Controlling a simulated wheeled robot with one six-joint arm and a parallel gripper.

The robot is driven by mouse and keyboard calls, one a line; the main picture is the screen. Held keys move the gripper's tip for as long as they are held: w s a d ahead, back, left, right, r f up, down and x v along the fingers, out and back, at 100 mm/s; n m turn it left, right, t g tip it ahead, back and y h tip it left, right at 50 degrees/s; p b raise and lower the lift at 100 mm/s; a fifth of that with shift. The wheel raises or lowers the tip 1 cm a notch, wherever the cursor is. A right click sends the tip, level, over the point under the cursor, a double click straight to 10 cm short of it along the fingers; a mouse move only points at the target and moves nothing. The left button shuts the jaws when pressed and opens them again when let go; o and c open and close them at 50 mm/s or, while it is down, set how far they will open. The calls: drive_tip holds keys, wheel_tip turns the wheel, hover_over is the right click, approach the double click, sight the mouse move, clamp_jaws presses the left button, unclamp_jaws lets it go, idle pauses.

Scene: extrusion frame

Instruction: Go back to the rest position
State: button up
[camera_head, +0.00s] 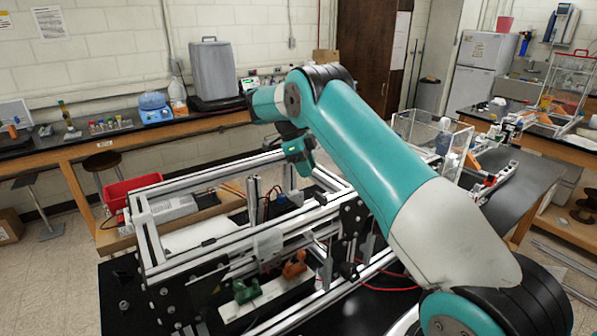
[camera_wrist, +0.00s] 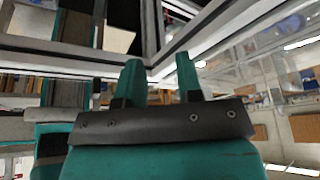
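My gripper (camera_wrist: 158,62) shows in the wrist view with its two teal fingers apart and nothing between them, so it is open and empty. In the head view my gripper (camera_head: 301,160) is small and partly hidden below my bent teal arm. It hangs near the upper rail of the aluminium extrusion frame (camera_head: 212,240). I cannot tell its exact height above the frame. In the wrist view, frame bars (camera_wrist: 215,35) run behind the fingers, with no clear contact.
A green part (camera_head: 246,290) and an orange part (camera_head: 294,266) sit low at the frame's front. A red bin (camera_head: 128,190) stands at its left. A clear box (camera_head: 432,135) stands behind my arm.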

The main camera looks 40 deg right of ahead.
drive_tip(key=shift+d+r, duration=0.1)
drive_tip(key=shift+r, duration=0.2)
idle(0.4)
drive_tip(key=s+a+r+n+t+h, duration=0.15)
drive_tip(key=s+a+r+n, duration=0.3)
drive_tip(key=n, duration=0.75)
drive_tip(key=s+a+n+t+y, duration=0.2)
drive_tip(key=s+a+n, duration=0.55)
drive_tip(key=s, duration=0.25)
drive_tip(key=s+a+n+t+y, duration=0.25)
drive_tip(key=s+a+n, duration=0.35)
drive_tip(key=s+n, duration=0.3)
drive_tip(key=s+a+f+n+g+y+b, duration=0.1)
drive_tip(key=s+a+f+n+y+b, duration=0.1)
drive_tip(key=s+a+f+b, duration=0.3)
drive_tip(key=s+a+f+n+g+y+b, duration=0.1)
drive_tip(key=s+a+f+n+y+b, duration=0.1)
drive_tip(key=s+a+f+n+b, duration=0.3)
drive_tip(key=s+a+f+b, duration=0.1)
drive_tip(key=a+b, duration=0.3)
drive_tip(key=b, duration=0.5)
drive_tip(key=shift+s+a+f+g, duration=0.25)
drive_tip(key=shift+a+g, duration=0.05)
